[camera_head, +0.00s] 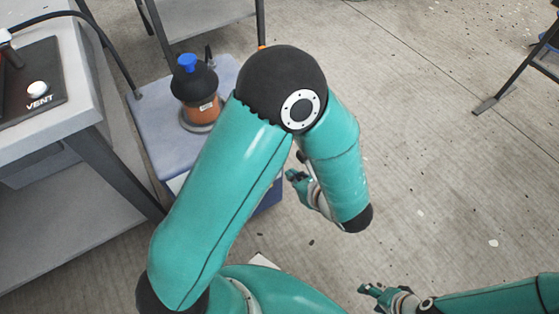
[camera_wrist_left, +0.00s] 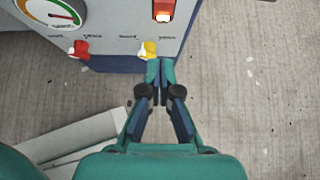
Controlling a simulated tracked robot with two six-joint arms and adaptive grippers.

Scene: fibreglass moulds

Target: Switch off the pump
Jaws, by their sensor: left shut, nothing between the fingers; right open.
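A blue-grey box unit (camera_head: 150,125), apparently the pump, stands on the floor left of my left arm. Its front is mostly hidden by that arm in the head view. In the left wrist view its light grey panel (camera_wrist_left: 115,22) carries a red rocker switch (camera_wrist_left: 163,10), cut by the top edge, a gauge (camera_wrist_left: 52,10), a red knob (camera_wrist_left: 79,49) and a yellow knob (camera_wrist_left: 148,50). My left gripper (camera_wrist_left: 160,68) is shut and empty, below the switch and right of the yellow knob; contact cannot be told. My right gripper (camera_head: 367,290) is open and empty over the floor.
An amber pot with a black lid and blue cap (camera_head: 187,62) stands on the unit. A grey table (camera_head: 85,85) at left holds a black panel with a white VENT button (camera_head: 38,89). A hose runs down beside it. Floor at right is mostly clear.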

